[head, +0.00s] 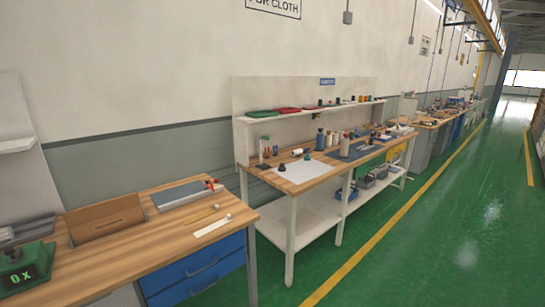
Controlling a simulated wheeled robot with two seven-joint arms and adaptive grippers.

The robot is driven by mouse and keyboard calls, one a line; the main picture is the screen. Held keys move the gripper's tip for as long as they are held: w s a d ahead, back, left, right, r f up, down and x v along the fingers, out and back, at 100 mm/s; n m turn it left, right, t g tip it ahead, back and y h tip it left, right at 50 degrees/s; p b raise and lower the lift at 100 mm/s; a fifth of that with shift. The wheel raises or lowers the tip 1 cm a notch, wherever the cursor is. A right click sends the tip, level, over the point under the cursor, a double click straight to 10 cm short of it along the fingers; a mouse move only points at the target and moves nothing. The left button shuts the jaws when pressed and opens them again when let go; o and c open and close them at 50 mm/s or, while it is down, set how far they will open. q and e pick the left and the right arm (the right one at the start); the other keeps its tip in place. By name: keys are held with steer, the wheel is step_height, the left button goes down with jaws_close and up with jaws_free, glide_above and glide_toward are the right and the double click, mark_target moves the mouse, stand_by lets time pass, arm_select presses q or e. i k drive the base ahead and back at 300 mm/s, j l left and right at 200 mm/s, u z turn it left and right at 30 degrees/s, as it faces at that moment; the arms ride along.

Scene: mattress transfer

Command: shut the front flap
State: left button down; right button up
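A brown, cardboard-coloured box-like thing (105,218) sits on the wooden workbench (150,245) at the lower left of the head view. A flat brown panel forms its near side and a slanted edge shows behind it. I cannot tell which part is the front flap, or how far it stands open. Neither of my grippers is in view.
A green device with a lit display (24,268) stands at the bench's near left. A grey flat tray (182,194) and pale strips (212,226) lie to the right. A second workbench (305,178) stands beyond a gap. Green floor (440,230) is clear at right.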

mark_target(89, 213)
steer(key=u, duration=1.35)
steer(key=k+z, duration=0.2)
steer(key=i+j, duration=0.05)
steer(key=i, duration=0.05)
